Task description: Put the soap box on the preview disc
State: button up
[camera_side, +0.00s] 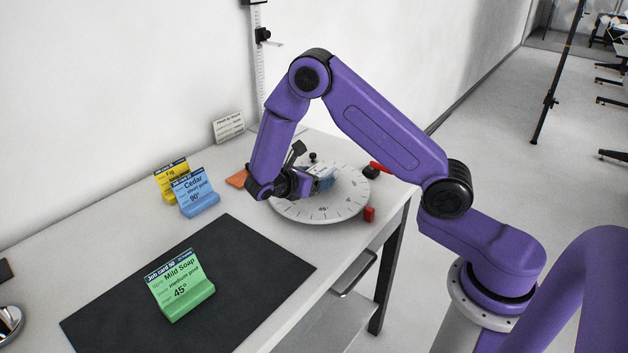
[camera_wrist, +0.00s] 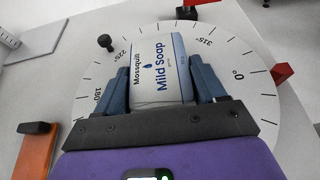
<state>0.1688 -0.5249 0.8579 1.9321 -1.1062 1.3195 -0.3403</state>
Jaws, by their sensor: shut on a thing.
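The soap box (camera_wrist: 160,68) is white and blue and reads "Mild Soap" in the wrist view. My gripper (camera_wrist: 157,85) is shut on it, with one blue finger on each side. In the side view the soap box (camera_side: 322,174) shows beside my gripper (camera_side: 308,182), over the disc. The preview disc (camera_side: 346,207) is a white round plate with angle marks; it also shows behind the box in the wrist view (camera_wrist: 235,50). Whether the box touches the disc I cannot tell. My gripper hides part of the disc.
A green job card (camera_side: 180,287) reading "Mild Soap, medium post, 45°" stands on the dark mat (camera_side: 250,262). Blue (camera_side: 194,193) and yellow (camera_side: 168,178) cards stand behind it. Red blocks (camera_side: 369,214) and a black knob (camera_wrist: 105,42) sit at the disc's rim. An orange piece (camera_wrist: 35,155) lies left of it.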

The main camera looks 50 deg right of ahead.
jog(key=shift+f, duration=0.4)
jog(key=shift+f, duration=0.15)
jog(key=o, duration=1.1)
jog(key=shift+a+r, duration=0.2)
jog(key=shift+r, duration=0.05)
jog(key=v, duration=1.1)
jog(key=shift+a+r, duration=0.1)
jog(key=shift+a, duration=0.25)
jog(key=s+r+m+y, duration=0.1)
jog(key=s+y, duration=0.3)
jog(key=s, duration=0.6)
jog(key=s+a+r+m+y, duration=0.1)
jog(key=s+y, duration=0.4)
jog(key=s, duration=0.5)
jog(key=s+a+r+m+y, duration=0.1)
jog(key=s+r+m+y, duration=0.2)
jog(key=s, duration=0.7)
jog(key=shift+s+a+r+y, duration=0.15)
jog(key=shift+r+y, duration=0.45)
jog(key=shift+y, duration=0.3)
